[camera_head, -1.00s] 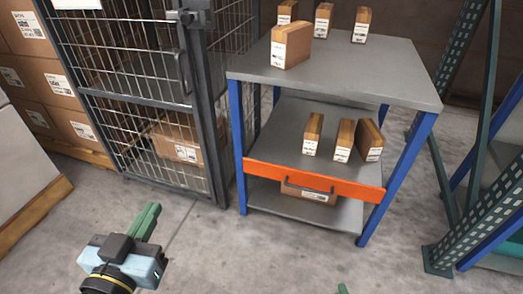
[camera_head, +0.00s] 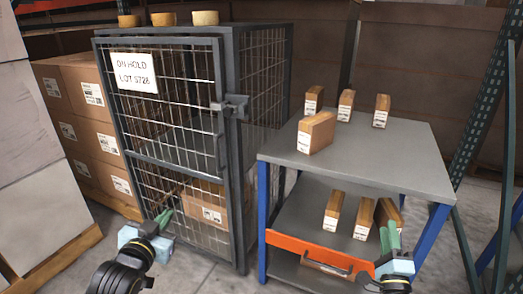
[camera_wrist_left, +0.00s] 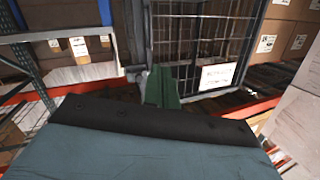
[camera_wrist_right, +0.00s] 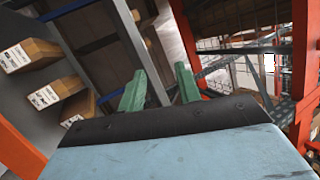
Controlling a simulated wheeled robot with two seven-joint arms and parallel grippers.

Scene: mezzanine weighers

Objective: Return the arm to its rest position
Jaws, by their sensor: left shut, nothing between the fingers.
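My left gripper (camera_head: 165,216) is in front of the lower part of the wire cage door, with its green fingers together and nothing between them. The fingers also show pressed together in the left wrist view (camera_wrist_left: 162,88). My right gripper (camera_head: 389,237) is raised at the right end of the blue-legged table's (camera_head: 393,157) lower part, in front of the cartons there. In the right wrist view its green fingers (camera_wrist_right: 160,88) stand apart with nothing between them. I cannot tell how far it is from the cartons.
The wire cage (camera_head: 175,130) stands left of the table, its door shut, with an "ON HOLD" sign (camera_head: 134,73). Narrow cartons (camera_head: 316,131) stand on the tabletop, others on the shelf (camera_head: 333,211) behind an orange front bar (camera_head: 310,250). Stacked boxes are at left; green rack posts (camera_head: 487,100) at right.

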